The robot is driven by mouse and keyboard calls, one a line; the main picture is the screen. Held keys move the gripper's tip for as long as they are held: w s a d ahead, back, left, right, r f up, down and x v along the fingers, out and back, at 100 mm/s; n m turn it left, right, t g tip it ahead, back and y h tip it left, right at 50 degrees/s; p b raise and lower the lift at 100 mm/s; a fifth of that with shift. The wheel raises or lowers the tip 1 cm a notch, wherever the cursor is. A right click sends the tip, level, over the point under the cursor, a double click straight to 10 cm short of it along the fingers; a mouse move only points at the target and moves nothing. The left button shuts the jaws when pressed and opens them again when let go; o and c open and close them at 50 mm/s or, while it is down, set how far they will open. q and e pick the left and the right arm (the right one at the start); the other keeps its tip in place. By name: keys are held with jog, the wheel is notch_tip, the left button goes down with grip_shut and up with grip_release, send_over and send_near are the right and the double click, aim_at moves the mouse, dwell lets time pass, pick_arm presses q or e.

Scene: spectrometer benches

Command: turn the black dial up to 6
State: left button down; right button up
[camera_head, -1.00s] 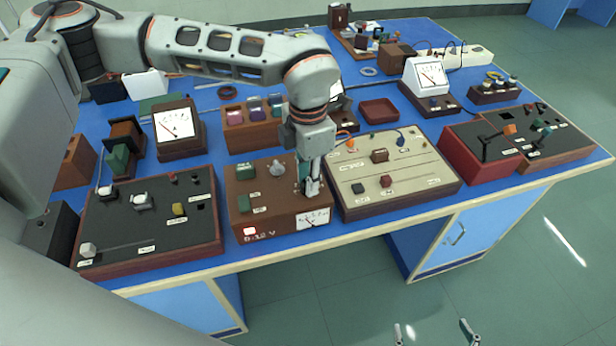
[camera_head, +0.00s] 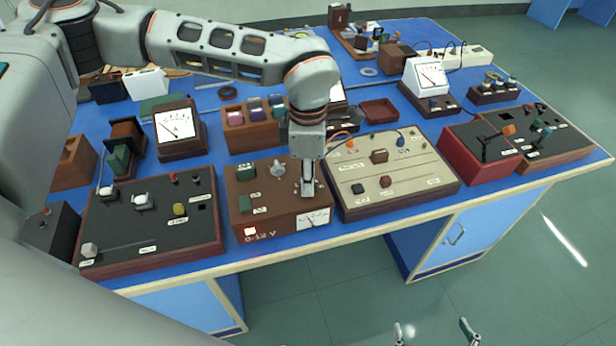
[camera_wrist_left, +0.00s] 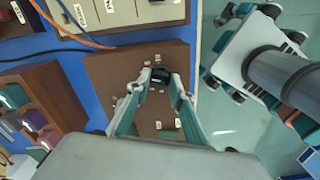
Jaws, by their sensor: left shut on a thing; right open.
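The brown box (camera_head: 262,203) marked 0-12 V stands near the front edge of the blue bench, with a small white needle meter (camera_head: 313,219) at its front right. My left gripper (camera_head: 308,190) points down onto the box's top, right of the silver knob (camera_head: 278,168). In the left wrist view its fingertips (camera_wrist_left: 161,80) are closed around the black dial (camera_wrist_left: 160,84), with small white scale labels around it. The gripper hides the dial in the head view, and I cannot read its setting. My right gripper (camera_head: 436,333) is open and empty at the bottom edge, over the floor.
A black-topped panel with switches (camera_head: 140,222) stands left of the box. A cream panel with knobs (camera_head: 410,180) stands close on its right. Orange and black cables (camera_wrist_left: 75,40) run nearby. Wooden trays and a larger meter (camera_head: 178,125) stand behind.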

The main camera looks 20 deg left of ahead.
pick_arm(q)
jog(key=c, duration=1.8)
grip_release()
jog(key=shift+r, duration=0.15)
notch_tip(320, 180, up, 12)
jog(key=shift+f, duration=0.1)
jog(key=shift+s, duration=0.1)
